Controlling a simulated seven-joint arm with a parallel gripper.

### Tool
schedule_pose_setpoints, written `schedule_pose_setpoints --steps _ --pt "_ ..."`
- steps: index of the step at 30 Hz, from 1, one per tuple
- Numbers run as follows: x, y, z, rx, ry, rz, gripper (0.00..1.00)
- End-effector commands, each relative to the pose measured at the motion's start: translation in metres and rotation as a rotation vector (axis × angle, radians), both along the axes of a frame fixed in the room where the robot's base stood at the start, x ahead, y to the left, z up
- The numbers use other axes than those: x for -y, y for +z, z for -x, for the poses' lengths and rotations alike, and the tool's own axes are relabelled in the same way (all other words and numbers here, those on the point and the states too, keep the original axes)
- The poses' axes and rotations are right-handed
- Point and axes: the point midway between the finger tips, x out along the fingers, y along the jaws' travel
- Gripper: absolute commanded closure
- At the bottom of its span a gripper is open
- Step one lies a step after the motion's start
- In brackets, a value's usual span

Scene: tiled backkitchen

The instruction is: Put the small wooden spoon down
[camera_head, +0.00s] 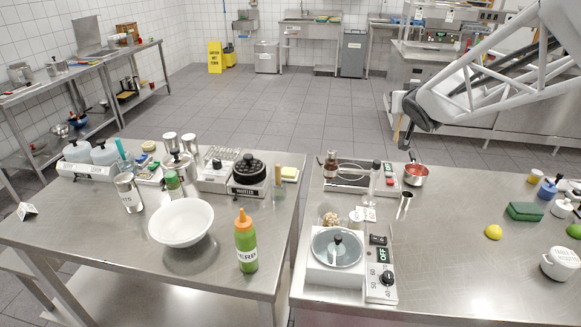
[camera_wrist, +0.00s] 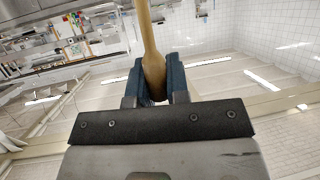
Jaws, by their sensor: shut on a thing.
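The small wooden spoon (camera_wrist: 150,35) shows in the wrist view as a tan wooden handle. My gripper (camera_wrist: 155,78) is shut on it, with one dark blue finger pad on each side. The spoon's handle runs up out of the top of the wrist view, so its far end is out of sight. In the head view my gripper (camera_head: 405,140) hangs at the back of the right-hand steel table, above and left of a small red pan (camera_head: 416,174). I cannot make out the spoon clearly in the head view.
The right table (camera_head: 455,265) has clear steel around its middle and front. A lidded cooker (camera_head: 335,270) stands front left. A gap separates the left table (camera_head: 110,245).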

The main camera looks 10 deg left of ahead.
Motion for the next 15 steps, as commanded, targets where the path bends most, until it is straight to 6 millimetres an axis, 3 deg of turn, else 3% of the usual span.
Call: schedule_pose_setpoints --steps 15 --pt "-0.157 0.008 0.026 0.000 0.367 0.000 1.00"
